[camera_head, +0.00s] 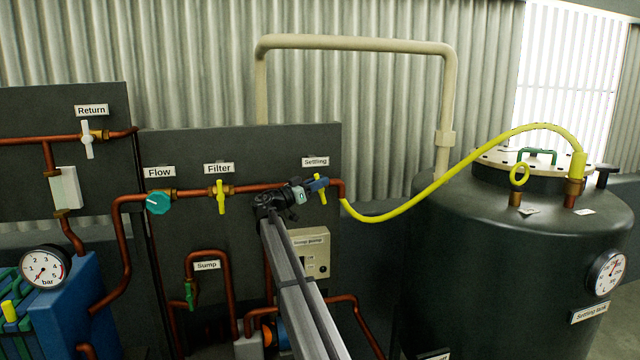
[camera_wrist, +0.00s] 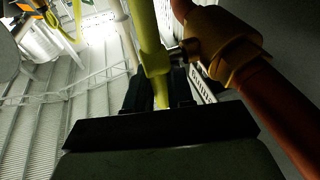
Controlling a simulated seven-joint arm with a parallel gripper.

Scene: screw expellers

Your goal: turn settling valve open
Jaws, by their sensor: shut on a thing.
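The settling valve sits on the copper pipe under the "Settling" label (camera_head: 315,161). Its yellow handle (camera_head: 323,198) shows partly past my gripper (camera_head: 318,185), standing steeply across the pipe with a slight tilt. My gripper is shut on this handle. In the wrist view the yellow handle (camera_wrist: 148,40) runs down between the dark fingers (camera_wrist: 160,88). The brass valve body (camera_wrist: 225,48) and copper pipe (camera_wrist: 285,120) are beside it on the right. My gripper and wrist hide part of the valve in the head view.
The filter valve's yellow handle (camera_head: 220,197) and the teal flow knob (camera_head: 158,203) are to the left on the same pipe. A yellow hose (camera_head: 440,180) runs right to the settling tank (camera_head: 510,260). The sump pump box (camera_head: 311,253) is below, behind my arm.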

